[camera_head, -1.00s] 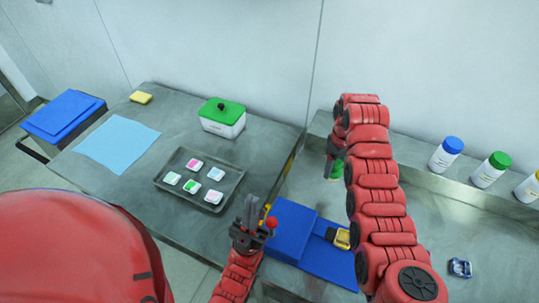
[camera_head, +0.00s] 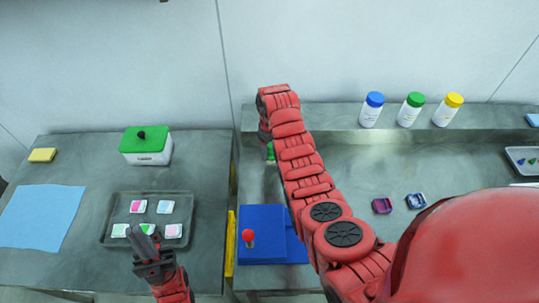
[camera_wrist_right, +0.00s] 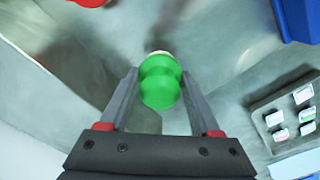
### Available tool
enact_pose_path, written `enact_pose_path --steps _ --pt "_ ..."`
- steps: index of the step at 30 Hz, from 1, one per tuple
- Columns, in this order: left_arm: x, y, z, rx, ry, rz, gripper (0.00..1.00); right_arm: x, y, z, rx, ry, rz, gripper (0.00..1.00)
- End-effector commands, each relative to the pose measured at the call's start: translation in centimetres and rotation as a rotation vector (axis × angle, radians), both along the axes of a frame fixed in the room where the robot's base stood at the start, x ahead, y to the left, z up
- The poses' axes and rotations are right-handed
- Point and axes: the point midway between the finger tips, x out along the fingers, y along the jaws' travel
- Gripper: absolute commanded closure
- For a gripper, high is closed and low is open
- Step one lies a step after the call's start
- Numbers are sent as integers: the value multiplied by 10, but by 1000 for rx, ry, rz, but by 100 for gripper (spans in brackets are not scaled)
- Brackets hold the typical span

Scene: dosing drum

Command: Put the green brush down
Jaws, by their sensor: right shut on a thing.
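The green brush (camera_wrist_right: 160,85) shows as a rounded green handle between the fingers of my right gripper (camera_wrist_right: 159,76) in the right wrist view. The gripper is shut on it. A pale bit shows at the handle's far end; the rest of the brush is hidden. In the head view a small green part of the brush (camera_head: 270,152) shows beside my right arm, over the counter near the gap between the two tables. I cannot tell whether it touches the surface. My left gripper (camera_head: 146,238) is at the front edge of the grey tray; its finger gap is unclear.
A blue mat (camera_head: 262,222) lies below my right arm, with a red knob (camera_head: 248,236) at its left. The grey tray (camera_head: 184,200) holds several small cards. A green-lidded box (camera_head: 146,148) stands behind it. Several bottles (camera_head: 412,110) stand on the back ledge.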

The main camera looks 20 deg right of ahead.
Motion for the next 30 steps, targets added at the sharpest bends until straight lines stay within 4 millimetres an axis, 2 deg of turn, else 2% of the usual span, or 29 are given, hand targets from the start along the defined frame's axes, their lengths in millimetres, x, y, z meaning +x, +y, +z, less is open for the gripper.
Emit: enact_pose_path --steps 2,9,20,21,26,30 --pt "0 0 8 0 0 0 100 -3 0 -7 0 8 0 88" --pt "0 0 15 0 0 0 100 -1 0 -29 0 4 1 88" --pt "0 0 10 0 0 0 100 -1 0 -36 -1 2 1 88" --pt "0 0 10 0 0 0 100 -1 0 -36 -1 2 1 34" --pt "0 0 11 0 0 0 100 -1 0 -35 0 2 1 6" --pt "0 0 11 0 0 0 100 -1 0 -35 0 2 1 6"
